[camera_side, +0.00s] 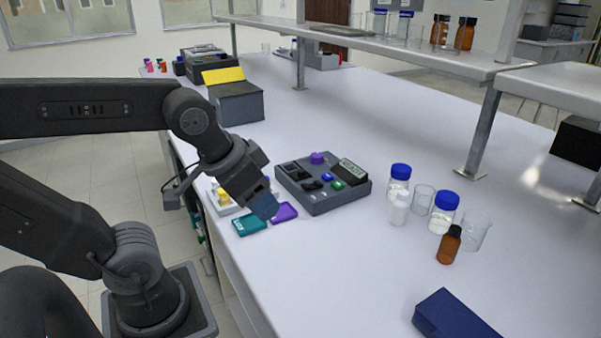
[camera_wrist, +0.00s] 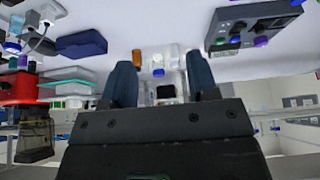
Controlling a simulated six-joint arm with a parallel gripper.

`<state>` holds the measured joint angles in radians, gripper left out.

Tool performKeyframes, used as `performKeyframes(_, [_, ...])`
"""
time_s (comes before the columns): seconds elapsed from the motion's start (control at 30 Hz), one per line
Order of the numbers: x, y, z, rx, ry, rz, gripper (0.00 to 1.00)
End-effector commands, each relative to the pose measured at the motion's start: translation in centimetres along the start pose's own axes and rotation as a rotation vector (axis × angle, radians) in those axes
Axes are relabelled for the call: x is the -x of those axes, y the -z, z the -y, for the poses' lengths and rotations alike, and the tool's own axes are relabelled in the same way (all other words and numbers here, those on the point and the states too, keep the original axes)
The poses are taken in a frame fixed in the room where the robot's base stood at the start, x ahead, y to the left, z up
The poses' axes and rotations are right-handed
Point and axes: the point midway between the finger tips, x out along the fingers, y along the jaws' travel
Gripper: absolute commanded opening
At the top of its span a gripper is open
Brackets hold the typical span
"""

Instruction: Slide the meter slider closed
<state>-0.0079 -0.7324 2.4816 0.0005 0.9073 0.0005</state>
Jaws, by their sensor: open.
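The meter (camera_side: 330,201) is a dark grey box on the white bench, to the right of my gripper in the side view. It has a labelled panel, a purple knob (camera_side: 317,157), a blue button (camera_side: 327,177), a green button (camera_side: 338,185) and black parts on top. I cannot tell which part is the slider or how it is set. The meter also shows at the upper right in the wrist view (camera_wrist: 248,29). My gripper (camera_side: 265,206) hangs left of the meter, apart from it. Its two blue fingers are spread and empty in the wrist view (camera_wrist: 160,64).
Teal (camera_side: 249,225) and purple (camera_side: 285,213) flat items lie near my fingertips. Blue-capped jars (camera_side: 442,212), beakers and an amber bottle (camera_side: 449,245) stand right of the meter. A grey box with a yellow top (camera_side: 236,103) is behind. A raised shelf (camera_side: 390,45) spans the back.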

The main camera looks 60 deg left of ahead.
Motion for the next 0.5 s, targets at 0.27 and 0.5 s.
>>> performKeyframes(0.27, [-0.4,8.2,4.0,0.110,0.063,0.131,0.50])
performKeyframes(0.5, [-3.6,15.8,11.1,0.243,0.113,0.278,0.50])
